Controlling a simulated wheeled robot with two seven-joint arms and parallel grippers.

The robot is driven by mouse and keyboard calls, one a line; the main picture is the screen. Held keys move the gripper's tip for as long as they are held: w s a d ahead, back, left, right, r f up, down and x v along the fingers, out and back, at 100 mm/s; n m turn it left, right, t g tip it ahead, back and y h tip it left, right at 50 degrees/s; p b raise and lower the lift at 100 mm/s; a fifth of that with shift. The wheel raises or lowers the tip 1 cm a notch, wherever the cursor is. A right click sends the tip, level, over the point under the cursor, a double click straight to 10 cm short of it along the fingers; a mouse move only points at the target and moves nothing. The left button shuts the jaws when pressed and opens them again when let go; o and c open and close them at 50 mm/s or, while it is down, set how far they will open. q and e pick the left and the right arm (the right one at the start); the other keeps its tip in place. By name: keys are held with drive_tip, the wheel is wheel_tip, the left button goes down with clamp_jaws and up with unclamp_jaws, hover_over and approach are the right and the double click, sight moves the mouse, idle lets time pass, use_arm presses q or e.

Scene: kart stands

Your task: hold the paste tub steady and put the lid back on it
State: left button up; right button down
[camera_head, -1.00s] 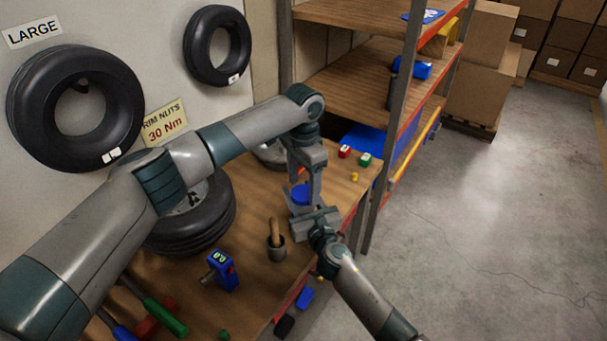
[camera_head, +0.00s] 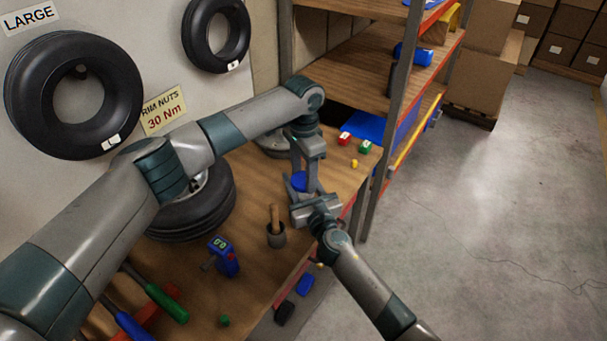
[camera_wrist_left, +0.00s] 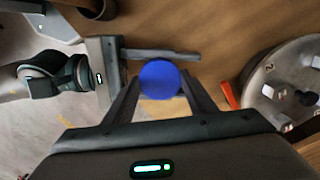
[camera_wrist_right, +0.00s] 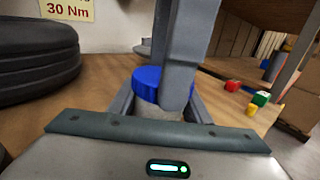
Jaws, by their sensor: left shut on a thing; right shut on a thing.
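The blue lid (camera_wrist_right: 148,84) sits at the top of the pale paste tub (camera_wrist_right: 158,110) in the right wrist view. I cannot tell whether it is fully seated. My left gripper (camera_head: 302,180) comes down from above and is shut on the lid, which shows as a round blue disc between its fingers in the left wrist view (camera_wrist_left: 160,80). My right gripper (camera_head: 302,206) reaches in from the front right and is shut on the tub, one finger on each side. In the head view the tub is mostly hidden by the grippers; the lid (camera_head: 299,181) shows.
A cup with a wooden handle (camera_head: 276,238) stands in front of the grippers.

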use_arm(q)
drive_tip(key=m, duration=0.4)
drive_tip(key=o, duration=1.1)
drive_tip(key=shift+o, duration=0.2)
drive_tip(key=shift+r, duration=2.3)
drive_tip(key=shift+c, duration=0.4)
drive_tip(key=r+n, duration=0.1)
drive_tip(key=n, duration=0.1)
drive_tip(key=r+n, duration=0.1)
drive_tip(key=n, duration=0.1)
drive_tip(key=shift+n, duration=0.3)
drive_tip(key=n, duration=0.1)
drive_tip(key=r+n, duration=0.1)
drive_tip(key=n, duration=0.2)
drive_tip(key=shift+r+n, duration=0.3)
drive_tip(key=shift+r, duration=0.05)
drive_tip(key=shift+f, duration=0.1)
